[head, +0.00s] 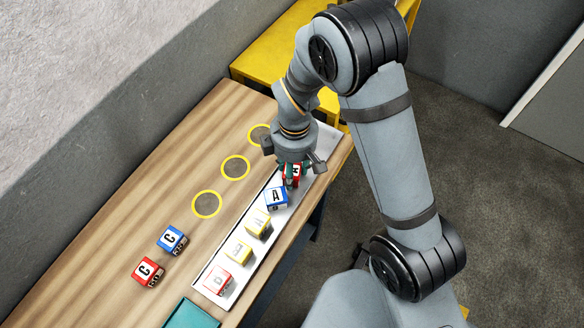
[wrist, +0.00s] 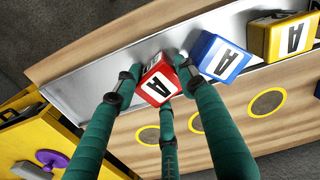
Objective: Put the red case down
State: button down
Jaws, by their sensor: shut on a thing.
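My gripper (head: 291,174) is over the far end of the metal tray (head: 327,142), with its green fingers around a red case (head: 294,171). In the wrist view the fingers (wrist: 157,80) close on this red case (wrist: 158,85), which shows a white face with the letter A. It is slightly turned, beside a blue case (wrist: 218,56) also marked A. I cannot tell whether its bottom touches the tray. The blue case (head: 276,197) stands in the tray just nearer than the held one.
Yellow cases (head: 257,223) and a red case D (head: 217,281) fill the tray's near part. Yellow-ringed spots (head: 206,204) are empty. A teal pad (head: 192,314) lies in front.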

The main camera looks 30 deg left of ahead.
aim_at(294, 171)
jog(key=shift+f, duration=0.15)
jog(key=c, duration=1.3)
grip_release()
jog(key=shift+c, duration=0.2)
notch_tip(294, 171, up, 12)
jog(key=shift+d, duration=0.2)
